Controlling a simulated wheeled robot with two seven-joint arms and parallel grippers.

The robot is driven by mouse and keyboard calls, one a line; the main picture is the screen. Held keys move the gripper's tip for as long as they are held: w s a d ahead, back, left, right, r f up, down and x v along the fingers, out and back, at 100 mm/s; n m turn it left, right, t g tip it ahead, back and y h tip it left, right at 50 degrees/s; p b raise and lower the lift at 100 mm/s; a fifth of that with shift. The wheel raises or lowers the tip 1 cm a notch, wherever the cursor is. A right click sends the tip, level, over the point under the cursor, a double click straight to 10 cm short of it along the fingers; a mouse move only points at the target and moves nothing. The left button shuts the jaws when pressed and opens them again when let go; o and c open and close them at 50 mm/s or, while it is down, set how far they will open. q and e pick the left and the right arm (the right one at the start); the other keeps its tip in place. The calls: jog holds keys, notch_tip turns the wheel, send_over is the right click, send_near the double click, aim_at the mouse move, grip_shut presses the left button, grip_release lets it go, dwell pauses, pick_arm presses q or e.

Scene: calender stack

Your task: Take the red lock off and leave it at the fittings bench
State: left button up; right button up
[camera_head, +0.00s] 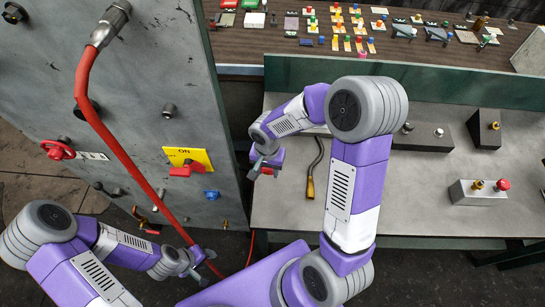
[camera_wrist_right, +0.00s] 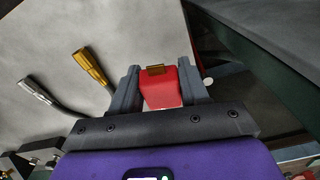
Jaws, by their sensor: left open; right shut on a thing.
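My right gripper (camera_wrist_right: 160,84) is shut on a small red block with a brass-coloured strip, which looks like the red lock (camera_wrist_right: 164,93). In the head view my right gripper (camera_head: 264,167) is by the left edge of the grey bench (camera_head: 275,215), and a bit of red shows at its fingers. I cannot tell whether the lock touches the bench. My left gripper (camera_head: 203,264) is open, low in front of the grey panel (camera_head: 140,65), beside the lower end of the red hose (camera_head: 120,150). The gap between its fingers is small in the picture.
The panel carries a yellow ON plate with a red handle (camera_head: 183,170), a red valve wheel (camera_head: 58,150) and a blue knob (camera_head: 211,194). On the bench lie a brass-ended cable (camera_head: 311,187), a dark block (camera_head: 484,129) and a pale block (camera_head: 479,192). The bench's front middle is clear.

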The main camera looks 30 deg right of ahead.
pick_arm(q)
jog(key=r+p, duration=0.2)
jog(key=r, duration=0.1)
jog(key=r+p, duration=0.1)
jog(key=shift+s+r, duration=0.25)
jog(key=shift+r, duration=0.05)
pick_arm(e)
jog(key=m+y, duration=0.1)
jog(key=m, duration=0.1)
jog(key=s+d+m, duration=0.1)
jog(key=m, duration=0.1)
jog(key=s+r+m+y, duration=0.1)
jog(key=m, duration=0.2)
jog(key=shift+d+g+y, duration=0.3)
pick_arm(q)
jog(key=shift+f, duration=0.1)
notch_tip(320, 180, down, 7)
jog(key=b, duration=0.7)
pick_arm(e)
send_over(273, 191)
jog(key=f, duration=0.8)
jog(key=shift+w+d+f, duration=0.1)
jog(key=shift+d+f, duration=0.15)
jog(key=shift+d, duration=0.15)
pick_arm(q)
jog(key=shift+f+b, duration=1)
pick_arm(e)
jog(key=shift+d+x, duration=0.25)
jog(key=shift+x, duration=0.95)
